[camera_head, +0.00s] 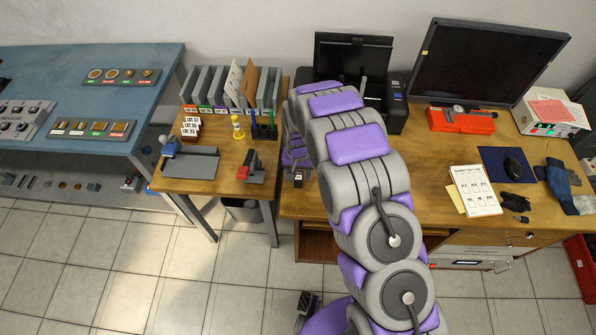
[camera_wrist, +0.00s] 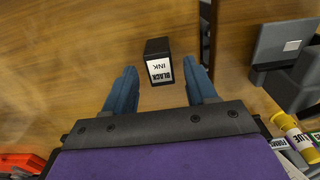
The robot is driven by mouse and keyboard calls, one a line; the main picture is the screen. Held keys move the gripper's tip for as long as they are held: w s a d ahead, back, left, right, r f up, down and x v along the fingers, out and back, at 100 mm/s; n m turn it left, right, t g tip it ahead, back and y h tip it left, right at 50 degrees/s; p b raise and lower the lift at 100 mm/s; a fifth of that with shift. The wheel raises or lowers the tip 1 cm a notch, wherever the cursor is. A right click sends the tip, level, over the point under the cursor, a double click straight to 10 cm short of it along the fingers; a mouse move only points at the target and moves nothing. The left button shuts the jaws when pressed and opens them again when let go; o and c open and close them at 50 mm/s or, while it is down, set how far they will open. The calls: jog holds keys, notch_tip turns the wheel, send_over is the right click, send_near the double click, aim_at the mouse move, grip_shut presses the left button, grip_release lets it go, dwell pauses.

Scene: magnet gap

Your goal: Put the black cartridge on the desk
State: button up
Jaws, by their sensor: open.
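The black cartridge (camera_wrist: 156,47) has a white label reading BLACK INK. In the wrist view it stands on the wooden desk top (camera_wrist: 75,55), near the desk's edge. My gripper (camera_wrist: 161,72) is open, with a blue finger on each side of the cartridge and clear gaps to both. In the head view the cartridge (camera_head: 298,179) shows as a small dark block at the front left of the desk (camera_head: 405,200), in front of the printer. My arm hides much of the gripper there.
The printer (camera_head: 352,60) is behind my arm. A monitor (camera_head: 485,60), red caliper case (camera_head: 460,121) and papers (camera_head: 474,190) occupy the desk's right.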

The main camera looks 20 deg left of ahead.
aim_at(299, 176)
notch_tip(299, 176, up, 12)
jog(key=p, duration=0.2)
dwell(0.4)
jog(key=shift+d+r, duration=0.1)
jog(key=shift+r, duration=0.05)
jog(key=s+d+r+m, duration=0.1)
jog(key=s+d+r, duration=0.4)
jog(key=d+r, duration=0.45)
jog(key=s+d+r, duration=0.5)
jog(key=d+r, duration=0.3)
jog(key=d, duration=0.2)
jog(key=s+d+r, duration=0.2)
jog(key=s+d, duration=0.1)
jog(key=s, duration=0.5)
jog(key=s+d+r+m+g, duration=0.1)
jog(key=s+d, duration=0.3)
jog(key=s, duration=0.3)
jog(key=s+d+r, duration=0.2)
jog(key=s+d, duration=0.2)
jog(key=s, duration=0.4)
jog(key=shift+s+d+r+m+g, duration=0.15)
jog(key=shift+s+r+m+g, duration=0.15)
jog(key=shift+r+g, duration=0.1)
